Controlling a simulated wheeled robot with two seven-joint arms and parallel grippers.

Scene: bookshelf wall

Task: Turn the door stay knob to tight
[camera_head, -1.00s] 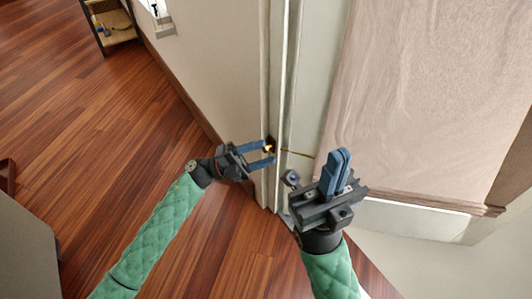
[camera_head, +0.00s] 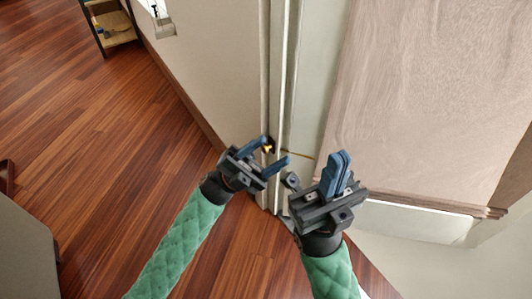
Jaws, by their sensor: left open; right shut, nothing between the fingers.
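The door stay knob (camera_head: 268,148) is a small yellow-gold piece on a dark mount at the edge of the pale door frame. A thin brass rod (camera_head: 298,154) runs from beside it to the right. My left gripper (camera_head: 271,152) is open, its two blue fingers angled up and right, one on each side of the knob in the picture. I cannot tell whether a finger touches the knob. My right gripper (camera_head: 338,172) is shut and empty, its blue fingers pointing up, to the right of the knob and in front of the panel.
A pale door frame (camera_head: 286,80) stands upright in the middle. A large pinkish-beige panel (camera_head: 430,90) fills the right. A small shelf (camera_head: 112,27) stands at the far upper left.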

